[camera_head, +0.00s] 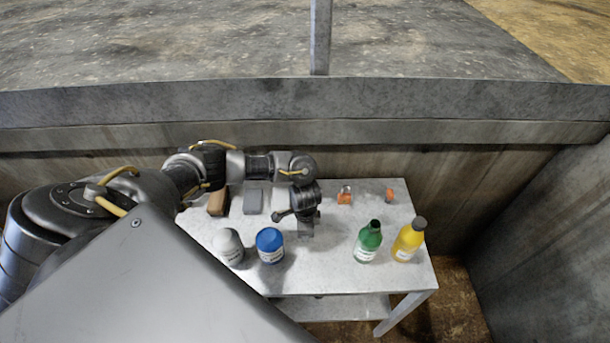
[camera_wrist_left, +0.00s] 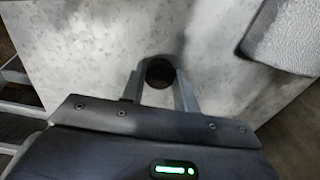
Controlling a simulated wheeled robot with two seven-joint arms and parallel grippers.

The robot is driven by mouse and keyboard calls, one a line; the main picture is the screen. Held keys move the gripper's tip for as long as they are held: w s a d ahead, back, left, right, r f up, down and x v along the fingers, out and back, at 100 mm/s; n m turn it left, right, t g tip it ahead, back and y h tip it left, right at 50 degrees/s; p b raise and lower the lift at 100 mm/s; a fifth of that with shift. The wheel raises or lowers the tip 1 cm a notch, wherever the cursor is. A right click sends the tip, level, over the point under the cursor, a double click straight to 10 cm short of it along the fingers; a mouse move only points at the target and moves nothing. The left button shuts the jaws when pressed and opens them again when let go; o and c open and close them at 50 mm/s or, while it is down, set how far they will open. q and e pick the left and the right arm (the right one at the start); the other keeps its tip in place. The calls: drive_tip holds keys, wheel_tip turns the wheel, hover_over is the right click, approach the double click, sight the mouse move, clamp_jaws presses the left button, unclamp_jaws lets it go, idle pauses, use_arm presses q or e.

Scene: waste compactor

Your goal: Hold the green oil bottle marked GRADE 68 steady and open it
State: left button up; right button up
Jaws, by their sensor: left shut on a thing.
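The green bottle (camera_head: 368,243) stands upright on the right part of the metal table, with a white label too small to read. Its narrow top is dark green, and no black cap like the yellow bottle's shows on it. My left gripper (camera_head: 305,231) is to the left of the green bottle, apart from it, low over the table. In the left wrist view, its fingers (camera_wrist_left: 159,82) are shut on a dark round cap-like thing (camera_wrist_left: 160,72). My right gripper is not in view.
A yellow bottle (camera_head: 408,241) stands close right of the green one. A blue container (camera_head: 270,246) and a white-grey one (camera_head: 229,247) stand at the front left. A brown block (camera_head: 218,202), grey block (camera_head: 253,201) and orange items (camera_head: 345,197) lie at the back.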

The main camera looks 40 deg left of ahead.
use_arm(q)
drive_tip(key=shift+f, duration=0.1)
drive_tip(key=o, duration=1.1)
wheel_tip(320, 180, up, 12)
drive_tip(key=p, duration=0.2)
drive_tip(key=shift+p, duration=0.35)
